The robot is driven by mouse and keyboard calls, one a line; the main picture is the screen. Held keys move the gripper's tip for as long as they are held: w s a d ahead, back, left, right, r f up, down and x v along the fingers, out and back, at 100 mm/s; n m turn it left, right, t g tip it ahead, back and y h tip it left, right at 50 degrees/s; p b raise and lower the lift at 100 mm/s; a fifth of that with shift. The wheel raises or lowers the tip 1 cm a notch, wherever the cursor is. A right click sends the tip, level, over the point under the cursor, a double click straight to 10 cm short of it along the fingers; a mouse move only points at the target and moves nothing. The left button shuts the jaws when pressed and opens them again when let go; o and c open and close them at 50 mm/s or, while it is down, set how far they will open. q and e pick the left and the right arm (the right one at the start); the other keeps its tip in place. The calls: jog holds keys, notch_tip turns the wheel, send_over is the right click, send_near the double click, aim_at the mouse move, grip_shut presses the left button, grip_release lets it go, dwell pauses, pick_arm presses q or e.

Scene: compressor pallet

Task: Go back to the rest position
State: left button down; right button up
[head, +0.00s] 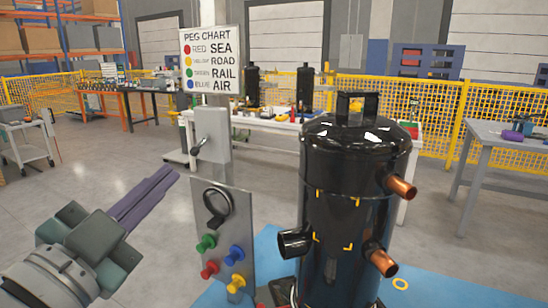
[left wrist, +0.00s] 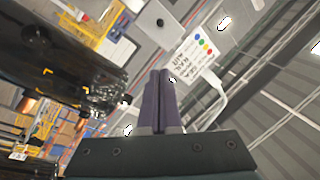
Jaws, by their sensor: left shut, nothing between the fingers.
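My left gripper (head: 172,181) is at the left of the head view, raised above the floor, its long purple fingers pointing up and right. The fingers are together with nothing between them; they also show shut in the left wrist view (left wrist: 160,73). The gripper is apart from the grey peg panel (head: 233,215) to its right. My right gripper is not in view.
A black compressor (head: 340,220) with copper stubs stands on a blue pallet (head: 415,291). The panel carries green, red, blue and yellow pegs and a black ring. A peg chart sign (head: 210,60) stands behind. Workbenches and yellow fencing line the back. Open floor lies at left.

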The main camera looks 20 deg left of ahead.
pick_arm(q)
jog(key=shift+v, duration=0.9)
jog(key=shift+w+f, duration=0.1)
jog(key=s+d+f+n+g+p, duration=0.3)
jog(key=s+d+f+n+g, duration=0.15)
jog(key=f+g, duration=0.4)
jog(key=s+d+g+h+p, duration=0.2)
jog(key=s+d+g, duration=0.2)
jog(key=s+g, duration=0.65)
notch_tip(320, 180, up, 38)
jog(key=s+t+p, duration=0.2)
jog(key=p, duration=3.5)
jog(key=shift+a+n+p, duration=0.3)
jog(key=shift+n+p, duration=0.05)
jog(key=shift+n, duration=0.1)
